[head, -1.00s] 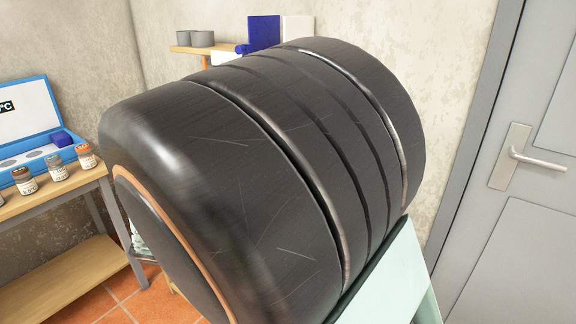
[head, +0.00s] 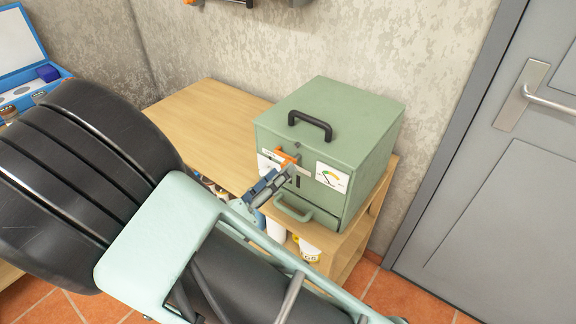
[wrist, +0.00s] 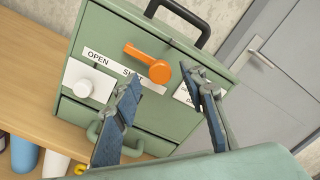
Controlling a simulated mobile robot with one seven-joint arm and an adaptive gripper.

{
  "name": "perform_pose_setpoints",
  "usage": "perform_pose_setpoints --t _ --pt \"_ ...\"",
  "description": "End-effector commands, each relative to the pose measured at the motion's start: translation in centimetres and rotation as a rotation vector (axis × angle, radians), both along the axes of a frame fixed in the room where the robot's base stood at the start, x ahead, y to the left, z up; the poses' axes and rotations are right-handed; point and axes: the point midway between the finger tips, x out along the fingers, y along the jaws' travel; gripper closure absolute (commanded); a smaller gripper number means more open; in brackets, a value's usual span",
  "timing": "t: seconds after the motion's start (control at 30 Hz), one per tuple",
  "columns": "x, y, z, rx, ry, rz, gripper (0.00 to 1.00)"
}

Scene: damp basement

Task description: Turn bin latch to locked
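A green metal bin (head: 325,125) with a black top handle stands on a wooden bench. Its orange latch (head: 285,157) is on the front face. In the wrist view, the latch (wrist: 148,62) has a round hub at right, and its lever points left and slightly up. A label strip (wrist: 97,57) below it reads OPEN at left; the word to its right is partly legible, starting "SH". My gripper (wrist: 168,112) is open and empty, its blue-grey fingers in front of and below the latch. In the head view my gripper (head: 272,184) is close to the front face.
Bottles (head: 277,230) stand below the front. The bench top (head: 205,110) left of the bin is clear. A grey door (head: 510,180) is at right.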

Motion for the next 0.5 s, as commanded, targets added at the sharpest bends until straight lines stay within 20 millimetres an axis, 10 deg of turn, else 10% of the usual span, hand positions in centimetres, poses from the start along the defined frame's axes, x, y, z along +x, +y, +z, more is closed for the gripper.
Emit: perform_pose_setpoints --t 0.5 --pt "3.1 -2.4 0.0 0.001 0.002 -0.001 0.61"
